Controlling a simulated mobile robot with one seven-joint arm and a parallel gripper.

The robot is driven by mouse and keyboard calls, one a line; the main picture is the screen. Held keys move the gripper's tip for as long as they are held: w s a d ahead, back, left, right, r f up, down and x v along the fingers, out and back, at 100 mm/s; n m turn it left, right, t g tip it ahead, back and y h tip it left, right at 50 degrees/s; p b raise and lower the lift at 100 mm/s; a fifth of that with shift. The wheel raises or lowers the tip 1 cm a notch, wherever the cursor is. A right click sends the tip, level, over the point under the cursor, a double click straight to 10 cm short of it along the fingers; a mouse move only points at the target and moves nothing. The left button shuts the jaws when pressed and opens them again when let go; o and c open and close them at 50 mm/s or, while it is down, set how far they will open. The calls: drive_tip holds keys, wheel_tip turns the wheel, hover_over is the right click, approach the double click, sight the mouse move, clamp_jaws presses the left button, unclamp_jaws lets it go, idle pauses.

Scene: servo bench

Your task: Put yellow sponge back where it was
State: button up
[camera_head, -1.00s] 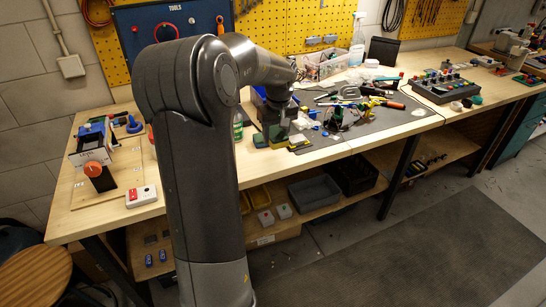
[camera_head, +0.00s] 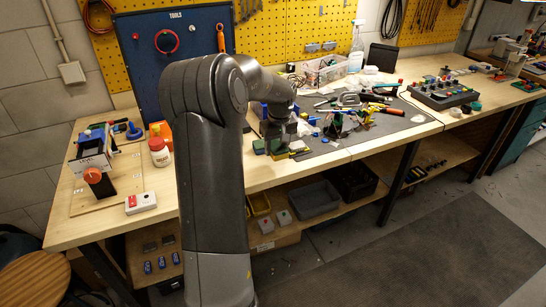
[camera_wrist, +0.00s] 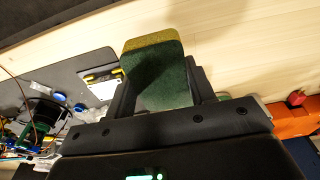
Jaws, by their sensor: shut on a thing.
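The yellow sponge (camera_wrist: 153,42) has a yellow layer and a thick dark green layer. In the wrist view it sits between the two fingers of my gripper (camera_wrist: 157,82), which is shut on it. In the head view the sponge (camera_head: 279,151) is small and partly hidden by my gripper (camera_head: 278,141), low over the bench near its front edge. Whether it touches the bench top I cannot tell.
The wooden bench top (camera_head: 262,177) is bare in front of my gripper. A grey mat (camera_head: 390,122) with cluttered tools lies to the right.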

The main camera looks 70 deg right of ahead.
sight(273, 163)
drive_tip(key=shift+w+d+f, duration=0.15)
drive_tip(key=shift+w+f, duration=0.35)
drive_tip(key=shift+w, duration=0.25)
drive_tip(key=shift+f, duration=2)
drive_tip(key=o, duration=0.9)
drive_tip(key=shift+f, duration=0.1)
